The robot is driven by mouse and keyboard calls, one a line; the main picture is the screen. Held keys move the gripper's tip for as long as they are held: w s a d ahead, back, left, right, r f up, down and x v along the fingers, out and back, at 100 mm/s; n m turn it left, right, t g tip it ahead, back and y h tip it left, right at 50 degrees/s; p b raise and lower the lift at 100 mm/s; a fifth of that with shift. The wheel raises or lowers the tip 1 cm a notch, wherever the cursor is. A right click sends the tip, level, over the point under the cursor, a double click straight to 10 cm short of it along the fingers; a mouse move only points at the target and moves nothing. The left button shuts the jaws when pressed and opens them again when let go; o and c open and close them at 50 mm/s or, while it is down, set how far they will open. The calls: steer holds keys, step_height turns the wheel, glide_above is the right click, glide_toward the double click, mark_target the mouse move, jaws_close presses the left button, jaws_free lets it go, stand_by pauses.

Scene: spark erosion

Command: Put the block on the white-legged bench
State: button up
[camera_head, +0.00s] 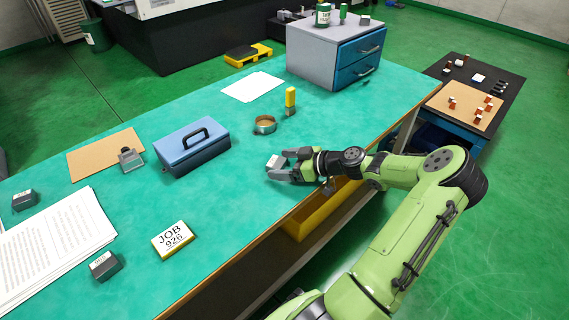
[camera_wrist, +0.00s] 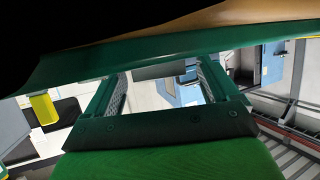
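A small block (camera_head: 272,161), pale on top with grey sides, is at the tips of my gripper (camera_head: 279,164) over the green-topped bench (camera_head: 230,215). My gripper is low over the bench near its front side, with its fingers apart on either side of the block. In the wrist view my gripper (camera_wrist: 163,75) shows its two fingers spread, with a grey block face (camera_wrist: 160,71) between their far ends. Contact with the block is not clear. A pale leg (camera_head: 407,130) shows under the bench's right end.
On the bench are a blue toolbox (camera_head: 193,150), a yellow bottle (camera_head: 290,101), a round tin (camera_head: 265,124), a JOB 926 sign (camera_head: 173,240) and a drawer cabinet (camera_head: 330,55). A black-topped table (camera_head: 500,72) stands at right. Bench surface left of my gripper is clear.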

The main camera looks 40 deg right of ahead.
steer(key=shift+s+d+r, duration=0.2)
steer(key=shift+s+r, duration=0.05)
steer(key=p+v, duration=0.3)
steer(key=v, duration=0.8)
steer(key=shift+s+a, duration=0.15)
steer(key=w+a+g, duration=0.1)
steer(key=a+g, duration=0.1)
steer(key=a, duration=0.1)
steer(key=w+a+g, duration=0.1)
steer(key=a+g, duration=0.1)
steer(key=a, duration=0.1)
steer(key=w+a+g, duration=0.1)
steer(key=a, duration=0.3)
steer(key=shift+w+a+r+n+g+y, duration=0.1)
steer(key=shift+w+r+n+g+y, duration=0.15)
steer(key=shift+r+n+g+y, duration=0.15)
steer(key=s+a+r+m+g+h, duration=0.25)
steer(key=s+a+r, duration=0.2)
steer(key=a, duration=0.45)
steer(key=s+a+r+m+g+h, duration=0.1)
steer(key=s+a+r+h, duration=0.25)
steer(key=a+r, duration=0.4)
steer(key=s+a+r+m+t, duration=0.1)
steer(key=s+a+m+t, duration=0.1)
steer(key=s+a, duration=0.2)
steer(key=s, duration=0.3)
steer(key=shift+t, duration=0.35)
